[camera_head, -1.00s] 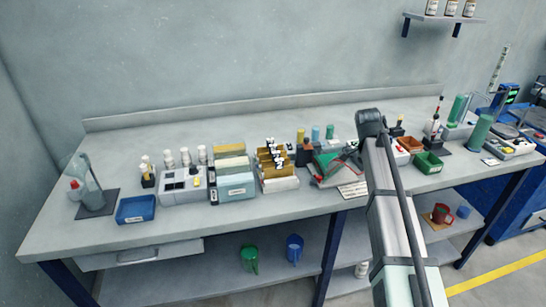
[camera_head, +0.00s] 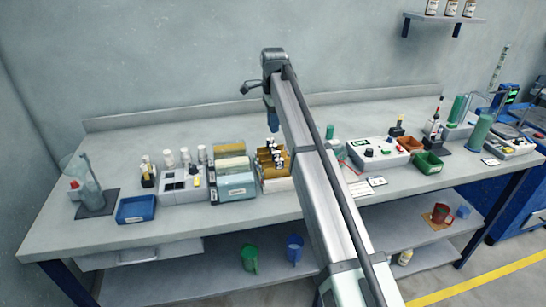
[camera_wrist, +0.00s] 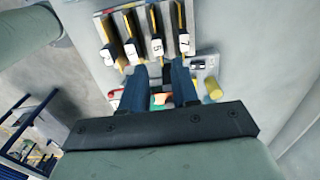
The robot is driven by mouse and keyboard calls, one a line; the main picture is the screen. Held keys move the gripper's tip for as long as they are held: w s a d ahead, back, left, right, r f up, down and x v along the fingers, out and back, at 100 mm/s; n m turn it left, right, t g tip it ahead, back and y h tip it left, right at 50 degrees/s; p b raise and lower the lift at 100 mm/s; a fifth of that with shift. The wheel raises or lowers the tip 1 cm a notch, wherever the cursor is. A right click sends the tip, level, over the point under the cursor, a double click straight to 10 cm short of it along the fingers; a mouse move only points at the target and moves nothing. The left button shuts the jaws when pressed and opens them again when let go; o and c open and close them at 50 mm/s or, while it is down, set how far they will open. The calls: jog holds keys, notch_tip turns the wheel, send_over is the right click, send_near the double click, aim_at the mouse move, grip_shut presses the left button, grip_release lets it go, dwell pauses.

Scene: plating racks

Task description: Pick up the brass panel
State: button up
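Several brass panels (camera_head: 267,158) stand upright side by side in a rack (camera_head: 280,185) near the middle of the bench. In the wrist view the panels (camera_wrist: 154,20) carry white number tags; the tag (camera_wrist: 157,46) reading 5 and the tag (camera_wrist: 184,43) reading 7 are legible. My gripper (camera_wrist: 159,68) is open, its two dark blue fingers apart with nothing seen held between them. Its fingertips lie just below the tags of the middle panels in that view. In the head view my gripper (camera_head: 272,125) hangs above the rack; contact cannot be made out.
A pale blue box (camera_head: 236,185) and a grey block with slots (camera_head: 184,185) stand left of the rack. A blue tray (camera_head: 136,209) lies farther left. A white control box (camera_head: 379,152) and a green bin (camera_head: 429,163) stand right.

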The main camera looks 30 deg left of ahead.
aim_at(273, 145)
notch_tip(273, 145, down, 7)
jog(key=shift+d+r, duration=0.1)
jog(key=shift+s+f, duration=0.15)
jog(key=shift+f, duration=2.45)
grip_shut()
